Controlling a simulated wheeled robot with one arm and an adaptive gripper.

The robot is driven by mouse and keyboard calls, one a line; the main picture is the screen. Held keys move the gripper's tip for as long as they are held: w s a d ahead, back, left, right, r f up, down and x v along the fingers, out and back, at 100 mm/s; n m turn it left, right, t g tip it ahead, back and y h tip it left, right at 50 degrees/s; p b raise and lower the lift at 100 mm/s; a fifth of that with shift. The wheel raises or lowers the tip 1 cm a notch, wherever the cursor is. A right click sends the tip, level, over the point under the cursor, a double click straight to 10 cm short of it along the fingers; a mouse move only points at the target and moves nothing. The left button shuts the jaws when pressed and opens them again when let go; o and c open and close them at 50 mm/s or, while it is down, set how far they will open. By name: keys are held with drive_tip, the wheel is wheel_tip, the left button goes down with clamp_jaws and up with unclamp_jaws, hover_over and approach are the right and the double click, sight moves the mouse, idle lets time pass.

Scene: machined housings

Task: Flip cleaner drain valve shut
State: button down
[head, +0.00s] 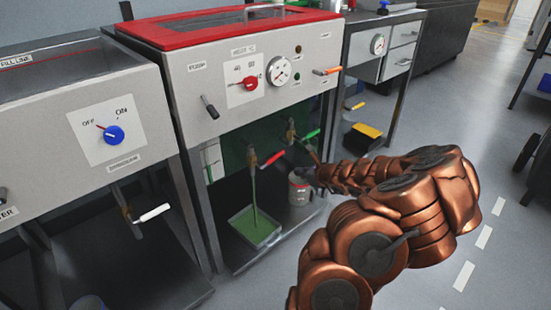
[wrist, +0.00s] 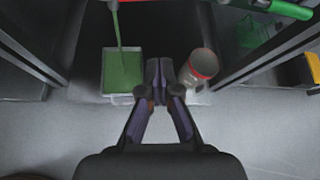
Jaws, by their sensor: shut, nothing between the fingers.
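The red-lidded machine (head: 230,30) stands in the middle of the head view. Under it, a brass valve with a red handle (head: 272,158) sits above a green stream (head: 255,195), which pours into a shallow tray (head: 256,238). The handle slants up to the right. The stream (wrist: 117,30) and tray (wrist: 109,72) also show in the wrist view, with a sliver of red at its top edge. My gripper (wrist: 160,70) is shut and empty, between the tray and a can. In the head view it is mostly hidden behind my arm, right of the red handle.
The grey can with a red band (wrist: 203,67) stands right of the tray. A second valve with a green handle (head: 312,134) is to the right, and an orange handle (head: 327,71) sticks out from the panel. Frame legs flank the bay. Open floor lies in front.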

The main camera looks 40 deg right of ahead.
drive_tip(key=shift+w, duration=0.1)
drive_tip(key=shift+d, duration=0.1)
drive_tip(key=w+f+b, duration=0.1)
drive_tip(key=w+b, duration=0.4)
drive_tip(key=w, duration=0.4)
drive_tip(key=shift+w+d, duration=0.15)
idle(0.7)
